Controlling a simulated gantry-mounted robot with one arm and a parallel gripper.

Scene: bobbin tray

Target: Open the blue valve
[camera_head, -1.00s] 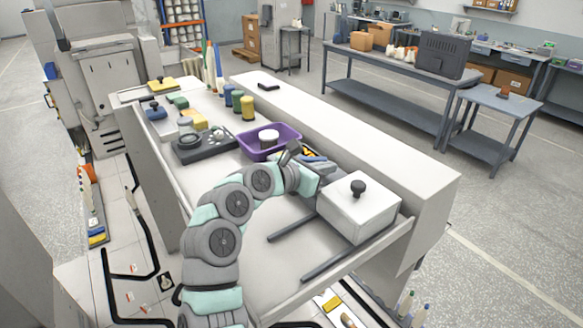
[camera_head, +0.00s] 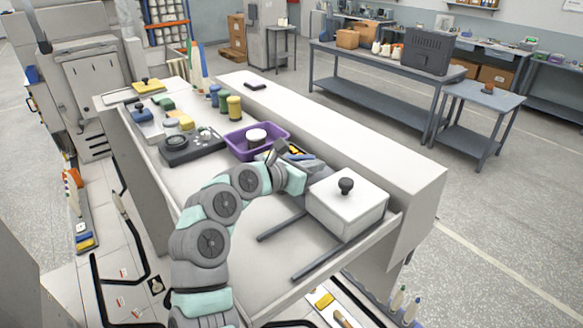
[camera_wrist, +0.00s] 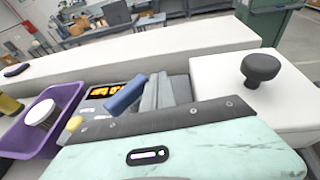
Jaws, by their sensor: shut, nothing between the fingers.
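My gripper (camera_wrist: 166,92) is just right of the blue handle there. Its grey fingers are together and hold nothing. I cannot tell whether they touch the handle.
The purple bin (camera_head: 232,143) with a white spool stands left of my gripper. A white box (camera_head: 345,213) with a black knob stands close on the right. A raised white ledge (camera_head: 330,130) runs behind.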

